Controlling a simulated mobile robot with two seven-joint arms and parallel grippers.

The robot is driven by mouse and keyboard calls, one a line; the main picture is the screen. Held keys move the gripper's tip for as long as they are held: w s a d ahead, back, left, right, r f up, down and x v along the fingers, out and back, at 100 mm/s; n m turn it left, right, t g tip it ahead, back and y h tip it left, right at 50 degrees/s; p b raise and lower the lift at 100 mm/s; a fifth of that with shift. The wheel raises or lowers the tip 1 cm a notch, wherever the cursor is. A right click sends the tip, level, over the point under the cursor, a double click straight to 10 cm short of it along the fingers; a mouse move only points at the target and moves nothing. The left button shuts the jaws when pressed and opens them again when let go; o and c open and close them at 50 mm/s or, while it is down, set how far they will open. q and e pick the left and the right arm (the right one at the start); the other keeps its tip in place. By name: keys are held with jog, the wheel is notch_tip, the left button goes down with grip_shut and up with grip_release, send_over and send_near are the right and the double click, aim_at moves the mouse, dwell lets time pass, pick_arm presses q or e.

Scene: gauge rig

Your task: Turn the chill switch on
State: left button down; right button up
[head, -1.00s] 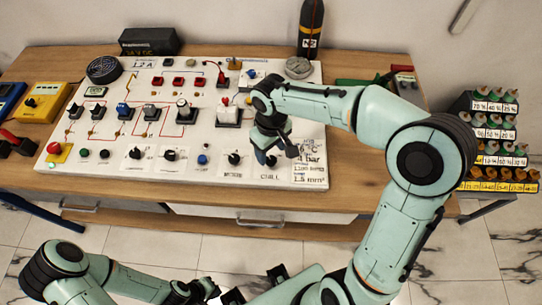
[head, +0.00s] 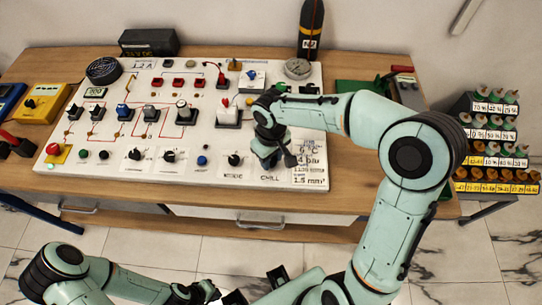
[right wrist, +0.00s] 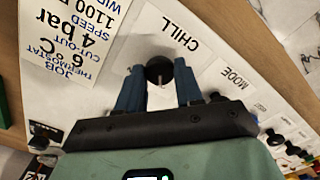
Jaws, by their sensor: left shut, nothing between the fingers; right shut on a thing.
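The chill switch is a round black knob with a pale pointer line (right wrist: 158,70) on the white panel, beside the word CHILL. In the right wrist view its pointer points down, away from that word. My right gripper (right wrist: 158,88) has its two blue fingers on either side of the knob and is shut on it. In the head view this gripper (head: 268,161) is at the panel's front right and hides the knob. My left gripper (head: 238,297) is low at the bottom edge, away from the panel and partly cut off; its fingertips are hard to make out.
The white panel (head: 225,172) carries several other knobs, including the mode knob (head: 235,159) just left of my right gripper. A job card (head: 311,165) lies to the right. A gauge (head: 298,68) and dark cylinder (head: 313,30) stand behind.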

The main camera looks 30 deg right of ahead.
pick_arm(q)
jog(key=shift+s+f, duration=0.1)
jog(key=shift+f, duration=0.05)
pick_arm(e)
jog(key=m+b, duration=0.1)
jog(key=m, duration=0.2)
jog(key=shift+f, duration=0.1)
jog(key=m+b, duration=0.1)
jog(key=m, duration=0.1)
jog(key=shift+m, duration=0.4)
jog(key=m+b, duration=0.1)
jog(key=m, duration=0.3)
pick_arm(q)
jog(key=shift+s+f+b, duration=0.15)
jog(key=shift+s+f, duration=0.15)
jog(key=shift+f, duration=0.4)
jog(key=shift+s+f+b, duration=0.2)
jog(key=shift+s+f, duration=0.15)
jog(key=shift+f, duration=0.4)
jog(key=shift+s+f+b, duration=0.15)
jog(key=shift+s+f, duration=0.15)
jog(key=shift+f, duration=0.4)
pick_arm(e)
jog(key=shift+m, duration=2)
jog(key=o, duration=1)
jog(key=shift+o, duration=0.2)
